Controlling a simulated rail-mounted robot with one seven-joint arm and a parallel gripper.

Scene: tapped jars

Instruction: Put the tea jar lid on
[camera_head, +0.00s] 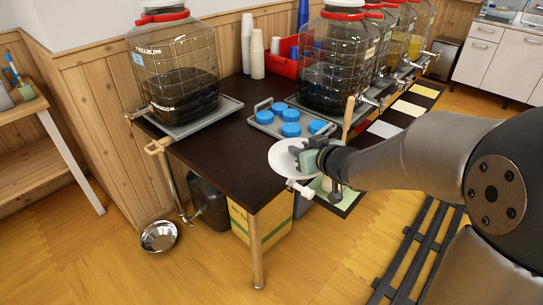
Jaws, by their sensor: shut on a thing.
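My gripper (311,158) is shut on a round white lid (283,160) and holds it tilted in front of the dark table. A small white piece hangs just below the lid; I cannot tell whether it belongs to it. A large clear jar with dark liquid (182,75) stands at the table's left end, away from my gripper. Its neck has a red ring (162,17), and its top is cut off by the frame edge. A second jar with dark liquid (331,65) stands behind my gripper. I cannot tell from labels which is the tea jar.
A grey tray (262,117) with several blue caps (290,130) lies behind the lid. White cups (257,55) and a red bin (283,65) stand at the back. More tapped jars (405,35) line up at right. A metal bowl (159,236) lies on the floor.

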